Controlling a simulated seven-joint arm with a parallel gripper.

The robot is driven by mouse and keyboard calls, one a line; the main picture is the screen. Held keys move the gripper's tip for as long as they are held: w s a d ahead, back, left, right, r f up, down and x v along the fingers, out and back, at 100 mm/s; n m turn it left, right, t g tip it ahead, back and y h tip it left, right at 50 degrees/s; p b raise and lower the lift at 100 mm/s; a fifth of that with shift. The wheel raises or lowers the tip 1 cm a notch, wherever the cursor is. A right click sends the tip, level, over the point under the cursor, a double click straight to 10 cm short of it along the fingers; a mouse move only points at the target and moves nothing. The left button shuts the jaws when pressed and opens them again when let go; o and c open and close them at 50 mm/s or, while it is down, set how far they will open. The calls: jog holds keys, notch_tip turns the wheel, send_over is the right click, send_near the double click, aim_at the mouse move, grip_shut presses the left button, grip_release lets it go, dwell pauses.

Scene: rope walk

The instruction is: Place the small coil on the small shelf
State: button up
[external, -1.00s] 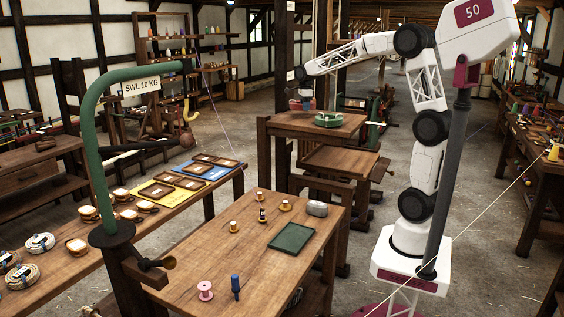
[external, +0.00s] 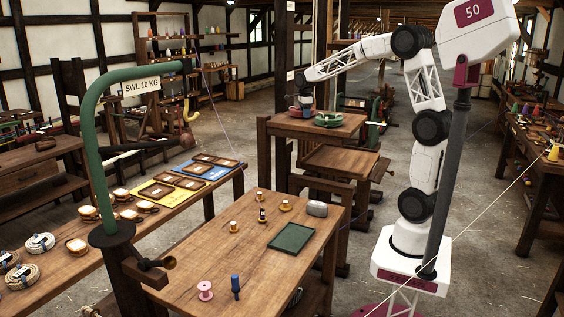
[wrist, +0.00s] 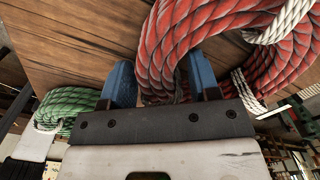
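A red rope coil with a white binding (wrist: 225,35) fills the upper right of the wrist view, close to my gripper (wrist: 162,85). The gripper's blue fingers stand apart, with a part of the red coil between them; I see no clear grip. In the external view my gripper (external: 305,108) is low over the left part of a raised wooden platform (external: 345,130). A green coil (external: 332,119) lies on it just right of the gripper; it also shows at the left of the wrist view (wrist: 68,108). A lower wooden shelf (external: 340,160) sits below the platform; I cannot tell which is the small shelf.
A dark post (external: 322,60) rises behind the platform. The front table (external: 200,250) holds a green tray (external: 291,238), spools and small items. A bench at the left carries coils and framed pieces. The lower shelf is bare.

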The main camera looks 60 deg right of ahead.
jog(key=shift+o, duration=0.2)
jog(key=shift+r, duration=0.15)
notch_tip(320, 180, up, 12)
dwell(0.8)
dwell(0.6)
jog(key=s+a+f+n+t, duration=0.1)
jog(key=s+a+f+n, duration=0.1)
jog(key=s+a+n, duration=0.6)
jog(key=s+a+f+n, duration=0.2)
jog(key=s+a+n, duration=0.3)
jog(key=s+a, duration=0.4)
jog(key=s+a+f+n, duration=0.5)
jog(key=s+f+n, duration=0.1)
jog(key=s, duration=0.4)
jog(key=s+a+f+n+t, duration=0.1)
jog(key=s+a+f+n, duration=0.4)
jog(key=s+n, duration=0.4)
jog(key=shift+s+a+f+t, duration=0.15)
jog(key=shift+s+f+t, duration=0.2)
jog(key=shift+s, duration=0.25)
